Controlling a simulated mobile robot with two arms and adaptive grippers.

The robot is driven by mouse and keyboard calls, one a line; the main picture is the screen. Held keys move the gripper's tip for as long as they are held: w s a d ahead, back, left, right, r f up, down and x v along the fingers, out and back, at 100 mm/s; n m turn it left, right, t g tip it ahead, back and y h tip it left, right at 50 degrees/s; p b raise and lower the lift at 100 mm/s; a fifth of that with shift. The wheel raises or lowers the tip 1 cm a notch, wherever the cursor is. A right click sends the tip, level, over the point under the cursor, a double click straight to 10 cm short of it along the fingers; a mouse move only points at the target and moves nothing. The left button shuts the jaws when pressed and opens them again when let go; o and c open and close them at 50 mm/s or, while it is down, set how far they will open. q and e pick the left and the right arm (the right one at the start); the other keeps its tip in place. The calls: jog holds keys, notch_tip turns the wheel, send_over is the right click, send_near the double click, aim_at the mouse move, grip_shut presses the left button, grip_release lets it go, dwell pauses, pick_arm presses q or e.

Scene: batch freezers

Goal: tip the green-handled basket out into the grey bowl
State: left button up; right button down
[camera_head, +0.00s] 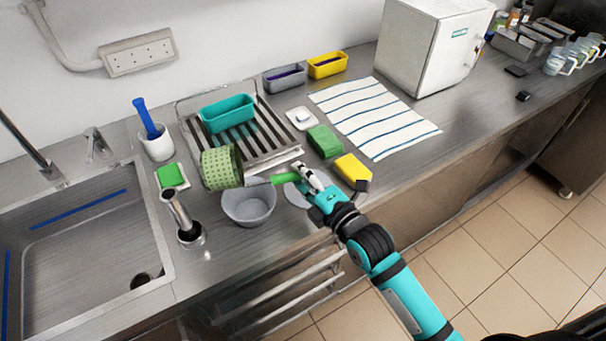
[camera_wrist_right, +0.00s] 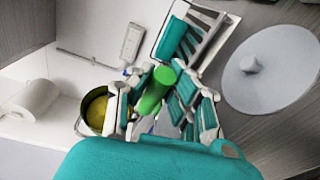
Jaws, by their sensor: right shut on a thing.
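The basket (camera_head: 222,167) is a green, perforated round one with a dark rim. Its green handle (camera_head: 286,178) is in my right gripper (camera_head: 302,180), which is shut on it. The basket is held tilted on its side, up and left of the grey bowl (camera_head: 249,205), and its wall overlaps the bowl's far left edge in the picture. The bowl stands on the counter and looks empty where I see inside. In the right wrist view the handle (camera_wrist_right: 155,92) is between the fingers and the basket (camera_wrist_right: 96,108) shows yellowish behind them. My left gripper is not in view.
A grey round lid (camera_head: 297,196) lies under the right gripper. A drying rack (camera_head: 268,150) with a teal tub (camera_head: 227,112) is behind. A tap-like metal post (camera_head: 184,218) and sink (camera_head: 80,240) are left.

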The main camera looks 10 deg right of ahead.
jog(key=shift+a+f+m+t+y+b, duration=0.1)
jog(key=shift+a+f+m+t+b, duration=0.2)
jog(key=shift+f+m+b, duration=0.5)
jog(key=shift+a+f+m+t+y+b, duration=0.2)
jog(key=shift+f+m+b, duration=0.25)
jog(key=shift+f+b, duration=0.65)
jog(key=shift+a+f+m+t+b, duration=0.3)
jog(key=shift+f+m+b, duration=0.35)
jog(key=shift+b, duration=0.65)
